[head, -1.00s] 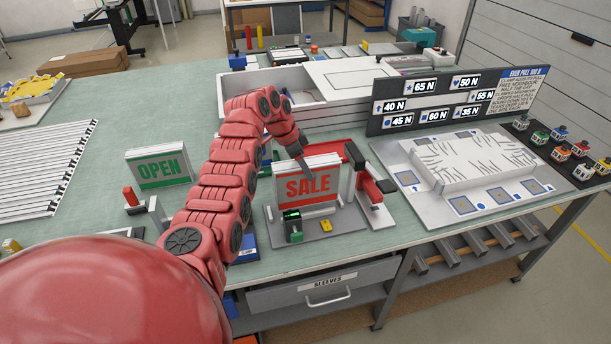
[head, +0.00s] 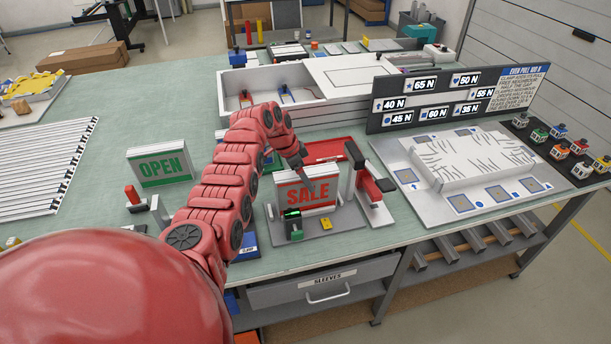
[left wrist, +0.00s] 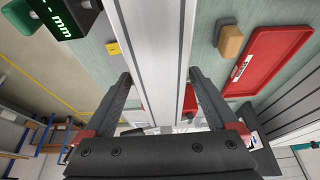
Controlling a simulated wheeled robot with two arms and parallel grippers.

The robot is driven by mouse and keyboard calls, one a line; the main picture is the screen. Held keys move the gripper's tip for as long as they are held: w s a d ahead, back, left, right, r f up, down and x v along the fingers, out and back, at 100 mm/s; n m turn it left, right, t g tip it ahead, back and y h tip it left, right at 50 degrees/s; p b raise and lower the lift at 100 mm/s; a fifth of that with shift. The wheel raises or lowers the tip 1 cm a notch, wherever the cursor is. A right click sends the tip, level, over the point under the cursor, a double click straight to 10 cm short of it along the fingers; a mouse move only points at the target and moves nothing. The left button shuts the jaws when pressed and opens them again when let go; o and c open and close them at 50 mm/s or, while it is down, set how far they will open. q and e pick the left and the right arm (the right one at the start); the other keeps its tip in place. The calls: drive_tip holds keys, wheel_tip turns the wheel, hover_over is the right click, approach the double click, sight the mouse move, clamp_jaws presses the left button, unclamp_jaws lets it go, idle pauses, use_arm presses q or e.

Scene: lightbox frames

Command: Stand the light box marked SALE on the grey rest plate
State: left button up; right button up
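My left gripper (head: 308,184) reaches down onto the box from above. In the left wrist view the box's silver top edge (left wrist: 158,60) runs between the two dark fingers (left wrist: 160,75), which look closed against its sides. A gauge with a green display (head: 292,215) and a yellow block (head: 326,223) are at the plate's front. My right gripper is not in view.
A red-headed post fixture (head: 372,182) stands close right of the box. A red tray (head: 340,147) lies behind. The OPEN box (head: 162,166) stands at left. A white panel fixture (head: 460,165) and a force board (head: 450,100) are at right.

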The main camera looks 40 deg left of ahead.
use_arm(q)
drive_tip(key=shift+r, duration=0.1)
drive_tip(key=shift+a, duration=0.1)
drive_tip(key=shift+a+r+b, duration=0.1)
drive_tip(key=shift+r+b, duration=0.25)
drive_tip(key=b+v, duration=0.4)
drive_tip(key=v, duration=0.6)
drive_tip(key=shift+s+r, duration=0.1)
drive_tip(key=shift+s, duration=0.05)
drive_tip(key=shift+s+a+r+b, duration=0.1)
drive_tip(key=shift+s+r+b, duration=0.05)
drive_tip(key=shift+r+b, duration=0.2)
drive_tip(key=shift+r, duration=0.1)
